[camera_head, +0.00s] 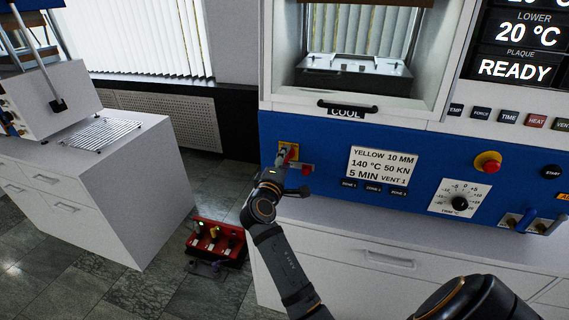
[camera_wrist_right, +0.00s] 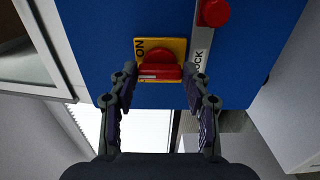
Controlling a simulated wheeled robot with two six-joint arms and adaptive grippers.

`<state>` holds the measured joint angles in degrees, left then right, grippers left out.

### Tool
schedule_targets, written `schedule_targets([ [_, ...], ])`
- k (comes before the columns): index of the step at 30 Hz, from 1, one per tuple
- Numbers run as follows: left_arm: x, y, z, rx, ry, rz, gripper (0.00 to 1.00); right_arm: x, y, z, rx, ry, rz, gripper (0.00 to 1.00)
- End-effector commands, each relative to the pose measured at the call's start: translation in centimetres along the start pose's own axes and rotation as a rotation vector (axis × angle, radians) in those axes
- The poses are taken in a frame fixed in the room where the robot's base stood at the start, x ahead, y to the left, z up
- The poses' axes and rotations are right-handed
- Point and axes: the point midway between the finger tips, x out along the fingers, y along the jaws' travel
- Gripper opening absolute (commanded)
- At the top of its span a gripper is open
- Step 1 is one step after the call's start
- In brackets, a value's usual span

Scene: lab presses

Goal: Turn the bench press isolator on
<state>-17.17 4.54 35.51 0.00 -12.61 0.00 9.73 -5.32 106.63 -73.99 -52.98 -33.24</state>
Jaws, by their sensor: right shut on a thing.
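The bench press isolator is a red rotary handle on a yellow plate (camera_head: 291,147) at the left end of the press's blue front panel. In the right wrist view the red handle (camera_wrist_right: 160,57) lies across the yellow plate (camera_wrist_right: 180,46), between my fingertips, and the word ON shows sideways on the plate's left side. My right gripper (camera_head: 281,160) is at the isolator, shut on the red handle; it also shows in the right wrist view (camera_wrist_right: 160,79). Its arm partly hides the isolator in the head view. My left gripper is not in view.
A grey strip marked LOCK (camera_wrist_right: 201,65) with a red knob (camera_wrist_right: 214,12) stands close beside the handle. A red box (camera_head: 216,245) of items sits on the floor. A white cabinet (camera_head: 100,190) stands at left. A red emergency button (camera_head: 488,162) is farther right on the panel.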

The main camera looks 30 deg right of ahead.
Motion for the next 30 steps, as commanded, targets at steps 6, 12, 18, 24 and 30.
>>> schedule_targets([
  [6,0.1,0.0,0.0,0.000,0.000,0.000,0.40,0.0,0.1,0.0,0.010,0.001,0.000,0.17],
  [12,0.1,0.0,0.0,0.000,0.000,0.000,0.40,0.0,0.1,0.0,0.010,0.001,0.000,0.17],
  [18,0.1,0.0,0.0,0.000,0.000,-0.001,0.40,0.0,0.1,0.0,0.009,0.000,0.000,0.71],
  [24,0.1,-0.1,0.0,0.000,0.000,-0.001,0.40,0.0,0.0,0.0,0.008,0.000,0.000,0.71],
  [30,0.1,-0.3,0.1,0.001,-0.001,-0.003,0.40,0.0,1.3,0.0,0.012,0.000,0.002,0.71],
])
